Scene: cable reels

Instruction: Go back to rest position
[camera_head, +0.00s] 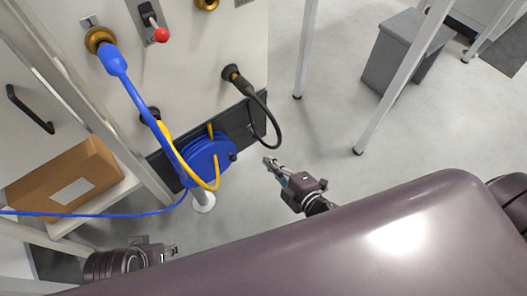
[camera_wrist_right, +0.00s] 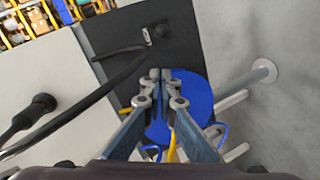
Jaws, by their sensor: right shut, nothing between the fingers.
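My right gripper (camera_head: 270,163) is shut and empty, out in the free space to the right of the blue cable reel (camera_head: 208,158) in the head view. In the right wrist view its fingertips (camera_wrist_right: 161,75) are together in front of the blue reel (camera_wrist_right: 190,92), apart from the panel. My left gripper (camera_head: 172,250) shows at the lower left of the head view, below the reel; its fingers are too small to tell their state. A blue cable (camera_head: 140,103) runs from a brass socket (camera_head: 99,38) down toward the reel. A yellow cable (camera_head: 215,176) loops around the reel.
A black plug (camera_head: 233,74) with a black cable sits in the panel. A red-knobbed lever (camera_head: 161,35) is above. A cardboard box (camera_head: 62,178) is on a shelf at the left. White posts (camera_head: 405,75) and a grey bin (camera_head: 397,50) stand right; the floor between is clear.

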